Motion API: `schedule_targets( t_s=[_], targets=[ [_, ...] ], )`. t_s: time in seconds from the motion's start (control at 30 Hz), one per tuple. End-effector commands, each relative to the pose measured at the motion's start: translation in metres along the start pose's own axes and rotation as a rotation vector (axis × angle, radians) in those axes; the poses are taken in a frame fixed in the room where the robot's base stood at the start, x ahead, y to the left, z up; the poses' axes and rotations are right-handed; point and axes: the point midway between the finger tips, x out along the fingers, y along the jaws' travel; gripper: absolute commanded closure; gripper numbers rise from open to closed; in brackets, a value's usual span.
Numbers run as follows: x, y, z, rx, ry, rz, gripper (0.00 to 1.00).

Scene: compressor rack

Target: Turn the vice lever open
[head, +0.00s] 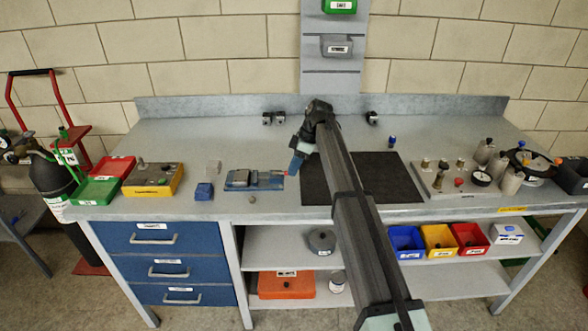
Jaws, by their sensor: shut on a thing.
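The blue vice (256,180) lies on the grey workbench, left of the black mat. A small red tip, which seems to be the vice lever (286,173), shows at its right end. My gripper (291,174) reaches down at that right end and is shut on the lever, as far as this small view shows. The fingertips hide most of the lever, so its exact angle cannot be told.
A blue block (204,191) and a yellow box (153,180) stand left of the vice. The black mat (385,170) is bare. Gauges and fittings sit on a plate (430,187) at the right. A small round knob (252,199) lies near the front edge.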

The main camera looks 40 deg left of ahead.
Motion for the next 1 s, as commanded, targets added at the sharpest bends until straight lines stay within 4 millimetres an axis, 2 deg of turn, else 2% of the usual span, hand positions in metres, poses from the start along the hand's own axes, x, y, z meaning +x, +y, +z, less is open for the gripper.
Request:
schedule_targets(
  t_s=[0.67,0.7,0.97,1.0],
  targets=[
    [-0.0003,0.0048,-0.0009,-0.062,-0.015,-0.024,1.00],
    [-0.0003,0.0048,-0.0009,-0.061,-0.015,-0.024,0.81],
    [-0.0004,0.0045,-0.0010,-0.061,-0.014,-0.024,0.57],
    [-0.0004,0.0045,-0.0010,-0.061,-0.014,-0.024,0.57]
  ],
)
